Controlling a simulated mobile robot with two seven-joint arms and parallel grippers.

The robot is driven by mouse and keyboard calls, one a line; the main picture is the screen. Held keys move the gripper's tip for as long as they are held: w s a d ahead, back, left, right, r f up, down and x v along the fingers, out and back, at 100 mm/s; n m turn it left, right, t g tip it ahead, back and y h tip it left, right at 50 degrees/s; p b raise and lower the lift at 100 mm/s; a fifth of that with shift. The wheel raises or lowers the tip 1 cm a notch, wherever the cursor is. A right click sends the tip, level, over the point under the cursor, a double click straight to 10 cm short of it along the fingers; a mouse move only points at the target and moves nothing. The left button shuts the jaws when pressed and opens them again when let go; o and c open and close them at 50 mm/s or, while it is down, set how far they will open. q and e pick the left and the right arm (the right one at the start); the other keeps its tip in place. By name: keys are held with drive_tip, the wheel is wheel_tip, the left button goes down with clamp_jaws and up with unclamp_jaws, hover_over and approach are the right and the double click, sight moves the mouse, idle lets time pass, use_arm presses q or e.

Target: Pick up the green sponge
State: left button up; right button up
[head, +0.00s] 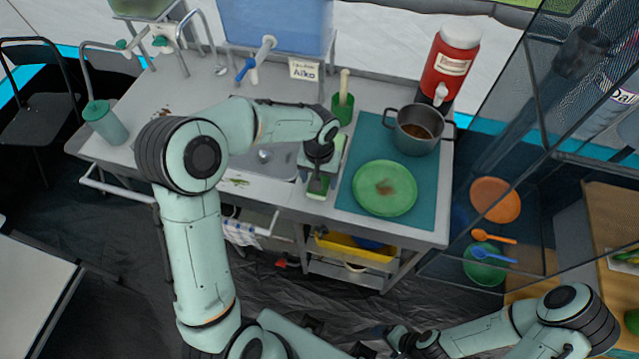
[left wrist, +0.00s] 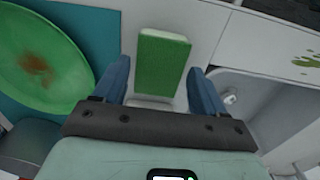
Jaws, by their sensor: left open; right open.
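The green sponge (head: 318,187) is at the front edge of the counter, beside the sink, partly hidden by my left gripper in the head view. In the left wrist view the sponge (left wrist: 163,62) is a green block with a white part showing below it. My left gripper (head: 318,172) is open over the sponge. In the left wrist view its two blue fingers (left wrist: 158,88) lie on either side of the sponge, with gaps visible on both sides. My right gripper (head: 385,345) is open and empty, low at the bottom of the head view, away from the counter.
A stained green plate (head: 384,188) lies on a teal mat (head: 350,205) right of the sponge. A pot (head: 418,128) and a red drink dispenser (head: 452,62) stand behind. The sink (head: 262,160) is to the left. A green holder (head: 342,108) stands behind.

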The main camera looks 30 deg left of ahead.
use_arm(q)
wheel_tip(320, 180, down, 2)
drive_tip(key=shift+w+f, duration=0.1)
drive_tip(key=shift+f, duration=0.1)
drive_tip(key=c, duration=0.8)
drive_tip(key=shift+r, duration=0.15)
wheel_tip(320, 180, up, 20)
drive_tip(key=p, duration=0.1)
drive_tip(key=shift+p, duration=0.4)
use_arm(e)
drive_tip(key=shift+w+r, duration=1.05)
drive_tip(key=shift+r, duration=0.2)
